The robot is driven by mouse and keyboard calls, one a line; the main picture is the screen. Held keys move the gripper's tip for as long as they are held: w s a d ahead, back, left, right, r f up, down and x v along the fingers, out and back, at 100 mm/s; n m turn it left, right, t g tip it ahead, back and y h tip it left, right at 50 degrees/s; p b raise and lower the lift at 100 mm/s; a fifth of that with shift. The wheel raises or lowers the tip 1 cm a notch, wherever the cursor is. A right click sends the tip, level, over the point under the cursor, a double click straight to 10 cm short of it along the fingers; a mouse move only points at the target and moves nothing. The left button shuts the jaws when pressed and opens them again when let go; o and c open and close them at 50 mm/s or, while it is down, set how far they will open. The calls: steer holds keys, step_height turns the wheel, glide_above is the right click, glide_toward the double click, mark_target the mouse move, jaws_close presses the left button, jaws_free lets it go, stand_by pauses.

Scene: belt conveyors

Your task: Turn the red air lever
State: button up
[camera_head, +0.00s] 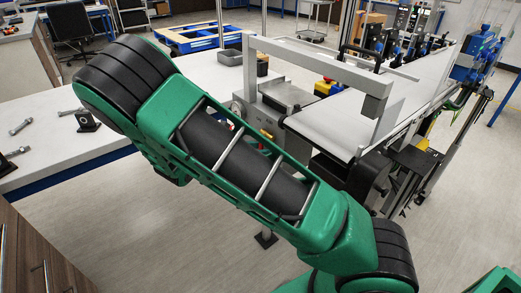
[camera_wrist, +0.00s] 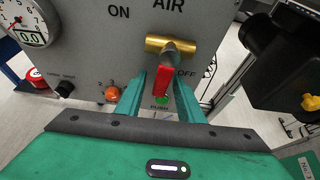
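The red air lever (camera_wrist: 165,79) shows in the wrist view, on a brass valve (camera_wrist: 171,46) on a grey panel under the word AIR. ON is printed to its left and OFF to its right. The lever hangs down and out from the valve. My gripper (camera_wrist: 163,88) has its two green fingers apart, one on each side of the lever, with gaps visible between lever and fingers. A green button above the word PUSH is partly hidden behind the lever. In the head view my arm hides the gripper, and I cannot make out the lever.
The panel also carries a round gauge (camera_wrist: 27,20), an orange button (camera_wrist: 112,94) and a black knob (camera_wrist: 65,88). A black part (camera_wrist: 280,55) stands at right. In the head view, a conveyor belt (camera_head: 345,118) and a white table (camera_head: 55,135) flank my arm.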

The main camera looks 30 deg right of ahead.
steer(key=v, duration=1)
steer(key=shift+a, duration=0.4)
steer(key=shift+r, duration=0.1)
